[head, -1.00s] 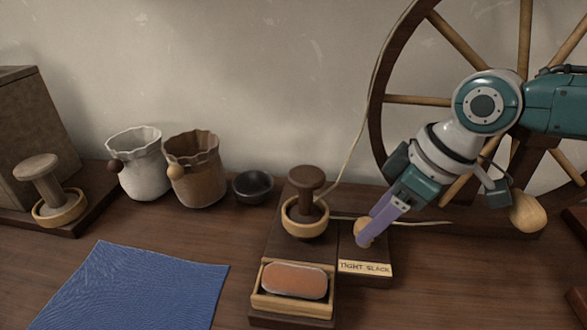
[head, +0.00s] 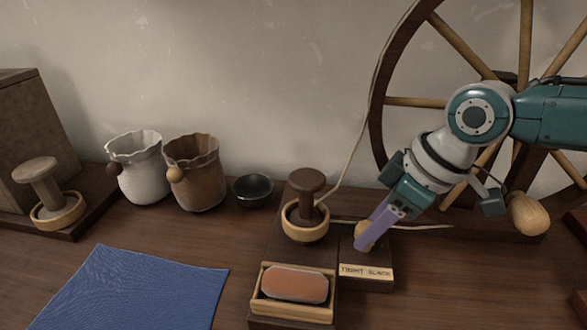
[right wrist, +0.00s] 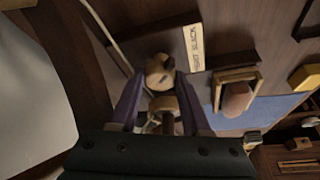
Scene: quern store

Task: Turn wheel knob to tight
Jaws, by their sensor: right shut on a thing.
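The pale wooden wheel knob (head: 359,230) stands on a dark wooden block (head: 386,280) behind a label reading TIGHT SLACK (head: 366,271). My right gripper (head: 366,240) reaches down to it from the upper right, its purple fingers shut on the knob and hiding much of it in the head view. In the right wrist view the round knob (right wrist: 160,72) with a dark mark on its face sits between the two fingers. The label (right wrist: 193,47) shows beyond it. I cannot read the mark's setting for certain. My left gripper is not in view.
A large spoked wheel (head: 378,112) stands behind my right arm. Left of the knob are a dark-topped stamp (head: 306,181) in a wooden ring and a framed reddish pad (head: 294,284). A blue cloth (head: 135,290), a black bowl (head: 253,189) and two pots lie further left.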

